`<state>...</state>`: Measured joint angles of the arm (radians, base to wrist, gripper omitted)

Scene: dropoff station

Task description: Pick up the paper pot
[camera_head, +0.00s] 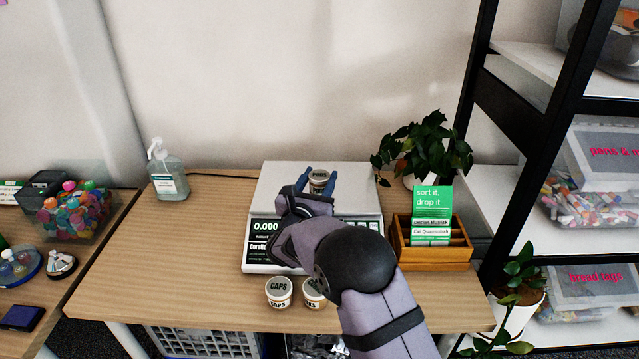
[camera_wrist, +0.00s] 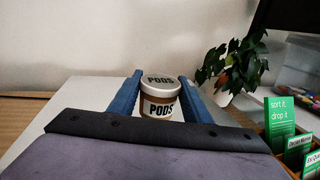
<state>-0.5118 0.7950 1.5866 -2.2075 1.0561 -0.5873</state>
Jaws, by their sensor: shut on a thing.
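A small paper pot with a white lid marked PODS (camera_head: 319,182) is between the blue fingers of my gripper (camera_head: 319,177), over the back part of the weighing scale (camera_head: 272,190). In the wrist view the pot (camera_wrist: 160,108) stands upright with a finger on each side, and my gripper (camera_wrist: 159,92) is shut on it. I cannot tell whether the pot's base touches the plate. Two more paper pots stand in front of the scale: one marked CAPS (camera_head: 279,292) and one partly behind my arm (camera_head: 313,293).
A sanitizer bottle (camera_head: 168,172) stands at the back left of the table (camera_head: 150,260). A wooden box (camera_head: 455,254) with a green sign (camera_head: 432,206) and a potted plant (camera_head: 425,150) are to the right. A black-framed shelf (camera_head: 520,110) rises beyond. The table's left part is clear.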

